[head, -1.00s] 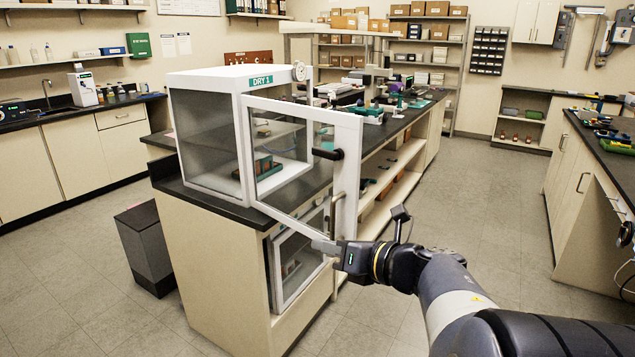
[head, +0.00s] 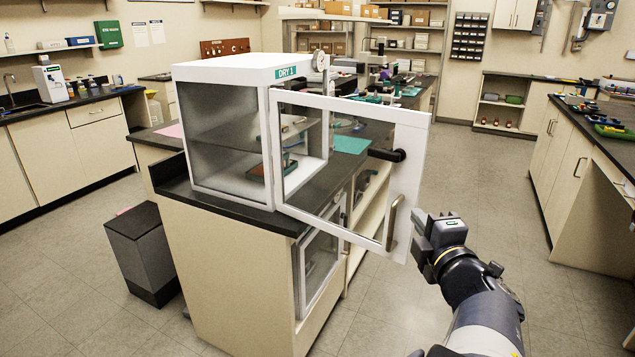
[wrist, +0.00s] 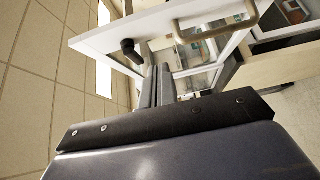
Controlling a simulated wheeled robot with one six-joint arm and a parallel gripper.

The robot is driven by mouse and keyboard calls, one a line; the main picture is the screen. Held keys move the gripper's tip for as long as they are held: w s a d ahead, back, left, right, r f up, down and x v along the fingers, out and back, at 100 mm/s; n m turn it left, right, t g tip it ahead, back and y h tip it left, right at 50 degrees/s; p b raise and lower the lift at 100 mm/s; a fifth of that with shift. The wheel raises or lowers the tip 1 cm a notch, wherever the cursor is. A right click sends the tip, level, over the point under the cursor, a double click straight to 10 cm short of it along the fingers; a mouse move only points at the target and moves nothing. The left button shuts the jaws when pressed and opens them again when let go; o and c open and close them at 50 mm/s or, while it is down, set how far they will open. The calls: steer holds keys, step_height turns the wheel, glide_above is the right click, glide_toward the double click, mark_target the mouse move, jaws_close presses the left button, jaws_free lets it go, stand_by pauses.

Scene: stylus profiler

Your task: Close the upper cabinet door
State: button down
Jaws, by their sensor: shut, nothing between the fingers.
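The upper cabinet (head: 230,80) is a white box with glass panes and a green "DRY 1" label, on the end of the dark bench. Its white-framed glass door (head: 410,165) stands open, swung out to the right. The door carries a black knob (head: 388,155) and a metal bar handle (head: 392,222). My gripper (head: 420,230) is shut and empty, just right of the handle near the door's free edge. In the wrist view, the shut fingers (wrist: 158,85) point toward the door frame (wrist: 105,38), with the handle (wrist: 215,28) above right; contact cannot be told.
A lower glass-fronted cabinet (head: 320,265) sits under the bench top. A grey bin (head: 143,250) stands left of the bench. A green rack shows inside the upper cabinet. Open floor (head: 480,180) lies right of the door, up to the right-hand counter (head: 590,150).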

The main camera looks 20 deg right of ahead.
glide_toward(406, 184)
steer(key=w+a, duration=0.2)
steer(key=w, duration=0.1)
steer(key=shift+w+d+p, duration=0.4)
steer(key=shift+w+d, duration=0.6)
steer(key=shift+d, duration=0.15)
steer(key=shift+w+d, duration=0.35)
steer(key=shift+d, duration=0.25)
